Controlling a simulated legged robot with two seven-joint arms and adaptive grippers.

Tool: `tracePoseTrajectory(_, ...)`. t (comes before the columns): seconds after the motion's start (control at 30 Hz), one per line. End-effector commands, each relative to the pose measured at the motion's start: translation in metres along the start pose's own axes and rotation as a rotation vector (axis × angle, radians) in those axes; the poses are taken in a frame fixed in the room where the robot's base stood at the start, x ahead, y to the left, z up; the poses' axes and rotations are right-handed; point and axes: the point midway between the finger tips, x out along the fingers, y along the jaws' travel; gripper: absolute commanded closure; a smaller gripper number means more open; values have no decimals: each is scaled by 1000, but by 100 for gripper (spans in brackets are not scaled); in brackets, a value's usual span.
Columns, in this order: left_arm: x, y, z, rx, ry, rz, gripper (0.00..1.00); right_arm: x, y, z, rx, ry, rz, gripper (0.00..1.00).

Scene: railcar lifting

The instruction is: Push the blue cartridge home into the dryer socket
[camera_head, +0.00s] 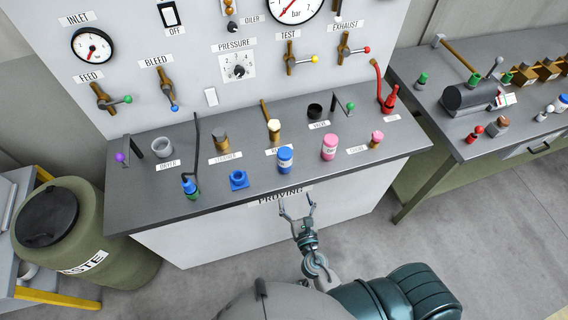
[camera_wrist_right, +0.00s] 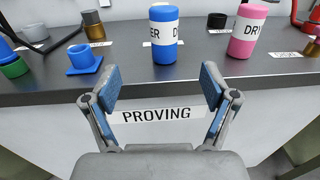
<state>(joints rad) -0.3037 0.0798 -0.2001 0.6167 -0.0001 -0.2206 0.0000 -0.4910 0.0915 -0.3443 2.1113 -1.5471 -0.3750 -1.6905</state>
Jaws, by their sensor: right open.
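The blue cartridge (camera_head: 285,158) stands upright on the dark bench top, right of the middle; its white band, partly readable, shows in the right wrist view (camera_wrist_right: 164,38). The dryer socket, a grey ring (camera_head: 163,147) behind a DRYER label (camera_head: 168,165), is at the bench's left; nothing is seen in it. My right gripper (camera_head: 297,206) is open and empty in front of the bench edge, near the PROVING label, apart from the cartridge. In the right wrist view its spread fingers (camera_wrist_right: 161,88) sit below the cartridge. My left gripper is not in view.
A pink cartridge (camera_head: 329,147) stands right of the blue one. A blue square fitting (camera_head: 238,180) and a brass strainer piece (camera_head: 221,140) stand to its left. A tall bent black rod (camera_head: 197,145) rises between socket and cartridge. A waste drum (camera_head: 85,248) stands left of the bench.

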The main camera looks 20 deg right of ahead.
Motion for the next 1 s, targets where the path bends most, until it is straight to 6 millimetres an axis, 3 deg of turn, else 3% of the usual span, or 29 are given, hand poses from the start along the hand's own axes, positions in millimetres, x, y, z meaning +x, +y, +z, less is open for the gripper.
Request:
tracePoseTrajectory(0.4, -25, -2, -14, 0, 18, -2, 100, 93, 0, 4, 0, -2, -1, 15)
tracePoseTrajectory(0.67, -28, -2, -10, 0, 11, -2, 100, 118, 0, 1, 2, 1, 0, 15)
tracePoseTrajectory(1.0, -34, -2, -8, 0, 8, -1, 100, 164, -6, 4, 3, 1, -1, 15)
